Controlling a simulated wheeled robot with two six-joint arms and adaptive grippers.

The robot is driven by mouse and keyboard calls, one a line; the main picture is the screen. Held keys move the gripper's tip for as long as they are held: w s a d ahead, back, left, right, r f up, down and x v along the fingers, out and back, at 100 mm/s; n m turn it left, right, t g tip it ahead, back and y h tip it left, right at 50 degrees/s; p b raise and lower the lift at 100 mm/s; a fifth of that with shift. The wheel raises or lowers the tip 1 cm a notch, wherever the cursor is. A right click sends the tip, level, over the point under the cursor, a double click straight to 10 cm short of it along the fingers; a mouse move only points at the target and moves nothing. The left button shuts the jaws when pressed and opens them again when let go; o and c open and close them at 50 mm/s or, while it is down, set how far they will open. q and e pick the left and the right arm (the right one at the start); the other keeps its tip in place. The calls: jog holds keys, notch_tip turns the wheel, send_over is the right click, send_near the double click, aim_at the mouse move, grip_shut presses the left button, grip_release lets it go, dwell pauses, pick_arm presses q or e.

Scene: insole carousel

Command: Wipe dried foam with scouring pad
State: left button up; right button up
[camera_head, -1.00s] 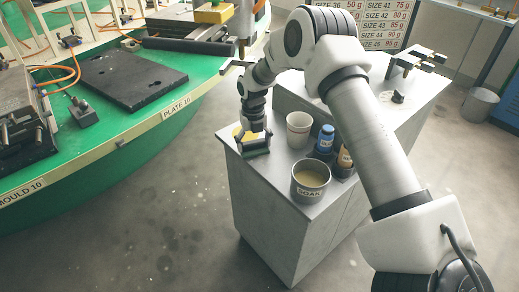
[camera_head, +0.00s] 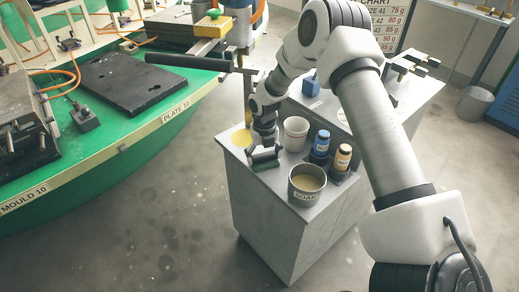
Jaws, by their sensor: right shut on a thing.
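My right gripper (camera_head: 264,152) reaches down to the near left corner of the grey cabinet top (camera_head: 240,160). It is shut on a dark green pad (camera_head: 264,161), which looks like the scouring pad. The pad is at the cabinet surface; I cannot tell whether it is pressed on it. A yellow patch (camera_head: 242,138), likely the dried foam, lies on the top just left of and behind the gripper. The gripper partly hides that area. A pot marked SOAK (camera_head: 307,184), holding yellowish liquid, stands to the right of the pad. My left gripper is not in view.
A white cup (camera_head: 296,133), a blue bottle (camera_head: 321,144) and a dark bottle with an orange label (camera_head: 342,158) stand close to the right of the gripper. The green carousel (camera_head: 150,125) with a black plate (camera_head: 133,81) is at the left. Open floor lies between.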

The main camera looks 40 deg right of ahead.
aim_at(270, 169)
jog(key=s+p, duration=0.1)
jog(key=s, duration=0.2)
jog(key=shift+s+f, duration=0.1)
jog(key=shift+f, duration=0.05)
jog(key=shift+w+d+f, duration=0.1)
jog(key=shift+w+f, duration=0.05)
jog(key=shift+w, duration=0.15)
jog(key=shift+w+b, duration=0.4)
jog(key=shift+b, duration=0.05)
jog(key=shift+w+b, duration=0.55)
jog(key=shift+w, duration=0.45)
jog(key=shift+w+r, duration=0.2)
jog(key=shift+w, duration=0.5)
jog(key=shift+w+b, duration=0.3)
jog(key=shift+b, duration=0.15)
jog(key=w, duration=0.1)
jog(key=w+b, duration=0.1)
jog(key=w, duration=0.1)
jog(key=shift+w+a+r, duration=0.1)
jog(key=shift+w+a, duration=0.05)
jog(key=shift+a, duration=0.15)
jog(key=shift+r, duration=0.2)
jog(key=shift+w+r, duration=0.1)
